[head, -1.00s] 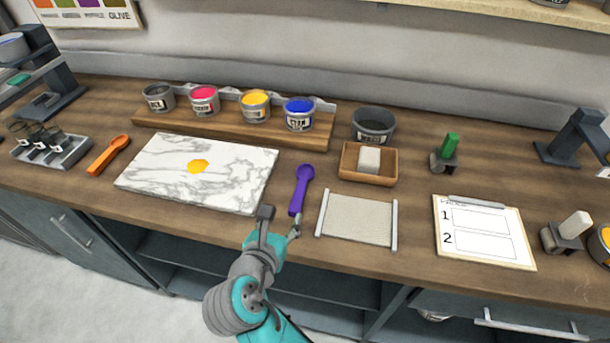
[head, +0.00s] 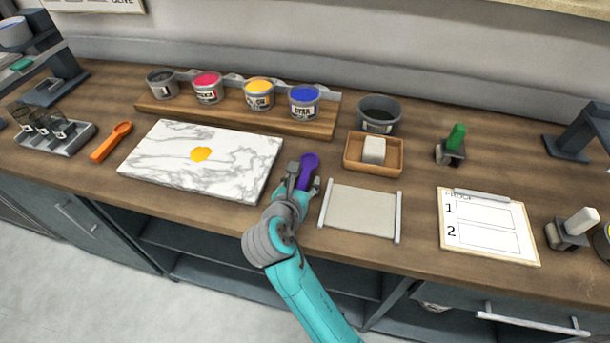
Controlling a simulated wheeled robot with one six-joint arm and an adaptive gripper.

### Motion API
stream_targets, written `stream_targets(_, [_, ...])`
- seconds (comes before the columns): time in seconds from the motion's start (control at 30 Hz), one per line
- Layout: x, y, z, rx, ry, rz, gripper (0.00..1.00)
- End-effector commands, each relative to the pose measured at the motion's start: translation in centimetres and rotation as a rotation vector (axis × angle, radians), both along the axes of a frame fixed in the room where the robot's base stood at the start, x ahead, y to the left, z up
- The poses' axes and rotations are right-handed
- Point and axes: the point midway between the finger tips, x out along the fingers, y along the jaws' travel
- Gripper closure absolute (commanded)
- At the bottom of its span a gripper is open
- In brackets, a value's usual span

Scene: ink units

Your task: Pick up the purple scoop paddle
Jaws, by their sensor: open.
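The purple scoop paddle (head: 308,168) lies on the wooden counter between the white marble slab and the grey mesh mat, its round scoop end pointing to the back. My gripper (head: 303,179) is open over its handle, one finger on each side as seen from the head. The fingers and wrist hide the lower part of the handle. I cannot tell whether the fingers touch the paddle.
The marble slab (head: 235,180) with a yellow blob (head: 201,154) is close on the left. The mesh mat (head: 360,210) is close on the right. A wooden tray (head: 390,166) with a white block (head: 374,150) and a dark tub (head: 379,112) stand behind. Ink cans (head: 305,100) line a wooden riser.

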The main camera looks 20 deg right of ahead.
Motion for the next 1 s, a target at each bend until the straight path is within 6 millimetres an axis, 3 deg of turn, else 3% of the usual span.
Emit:
stream_targets(0.33, [0.5, -0.4, -0.2, 0.001, -0.001, 0.001, 0.47])
stream_targets(0.5, [0.5, -0.4, -0.3, 0.001, -0.001, 0.001, 0.9])
stream_targets(0.57, [0.5, -0.4, -0.3, 0.0, 0.0, 0.001, 1.0])
stream_targets(0.87, [0.5, -0.4, -0.1, 0.0, -0.002, 0.001, 1.0])
stream_targets(1.0, [0.6, -0.4, 1.1, 0.001, -0.004, 0.0, 1.0])
